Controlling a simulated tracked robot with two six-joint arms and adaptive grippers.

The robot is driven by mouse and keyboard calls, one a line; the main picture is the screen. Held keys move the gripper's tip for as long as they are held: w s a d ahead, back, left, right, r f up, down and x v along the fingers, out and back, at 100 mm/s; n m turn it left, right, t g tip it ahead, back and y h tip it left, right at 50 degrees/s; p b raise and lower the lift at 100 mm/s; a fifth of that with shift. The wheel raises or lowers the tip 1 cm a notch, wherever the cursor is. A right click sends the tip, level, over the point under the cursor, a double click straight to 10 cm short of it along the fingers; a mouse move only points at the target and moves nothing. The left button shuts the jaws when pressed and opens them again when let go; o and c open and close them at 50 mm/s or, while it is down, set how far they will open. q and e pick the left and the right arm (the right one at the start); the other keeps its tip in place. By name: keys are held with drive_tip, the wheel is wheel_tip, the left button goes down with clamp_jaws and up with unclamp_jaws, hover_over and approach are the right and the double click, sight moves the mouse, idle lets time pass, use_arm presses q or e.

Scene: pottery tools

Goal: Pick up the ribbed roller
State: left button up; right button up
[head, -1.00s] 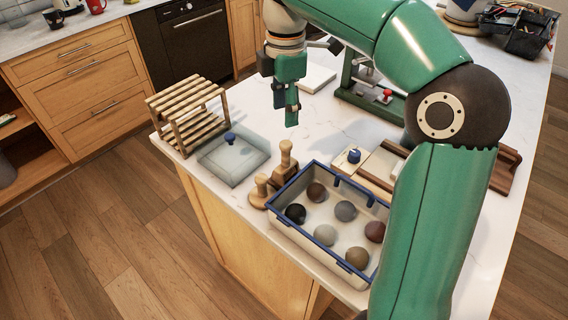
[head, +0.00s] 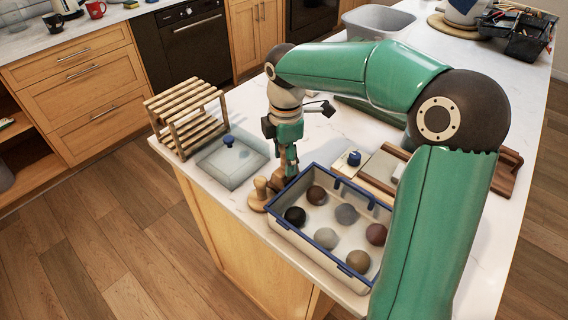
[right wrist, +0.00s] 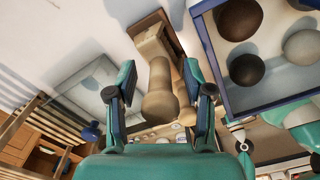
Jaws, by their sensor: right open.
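My right gripper (head: 288,165) is open and points down beside the blue-rimmed tray. In the right wrist view its fingers (right wrist: 160,90) stand on either side of a wooden handle (right wrist: 159,78) with a rounded end. The handle rises from a wooden block-like base (right wrist: 154,38). My left gripper is not in view.
A blue-rimmed tray (head: 311,243) with several clay balls stands close on the right. A glassy slab with a blue knob (head: 229,139) and a slatted wooden rack (head: 187,112) are to the left. The counter's front edge is near the wooden tools.

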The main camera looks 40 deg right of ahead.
drive_tip(key=shift+f, duration=0.1)
drive_tip(key=shift+c, duration=0.2)
clamp_jaws()
